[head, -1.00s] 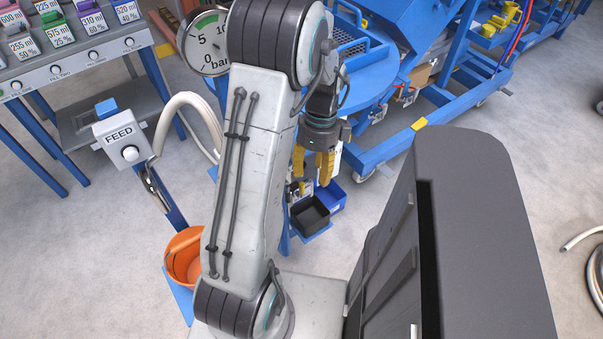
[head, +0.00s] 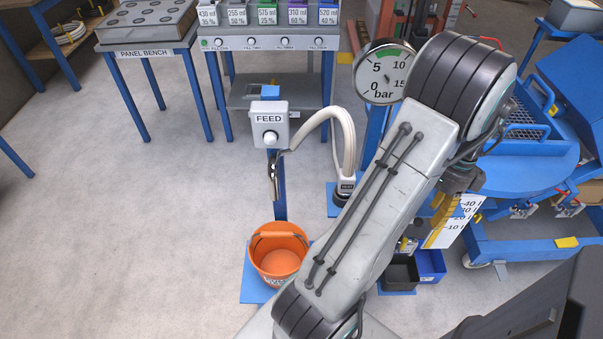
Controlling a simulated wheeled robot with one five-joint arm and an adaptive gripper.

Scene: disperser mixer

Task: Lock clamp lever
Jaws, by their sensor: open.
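My gripper (head: 441,222) has yellow fingers and hangs at the right of the head view, partly behind my own arm. It is open, and I see nothing between its fingers. It is in front of a white level scale and left of the blue round machine (head: 535,160), which seems to be the mixer. I cannot make out a clamp lever; my arm hides part of the machine's left side.
An orange bucket (head: 279,257) stands on a blue plate below the FEED box (head: 269,128) and its hose (head: 345,150). A pressure gauge (head: 385,72) stands behind my arm. Black and blue bins (head: 431,264) sit low by the machine. The floor at left is clear.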

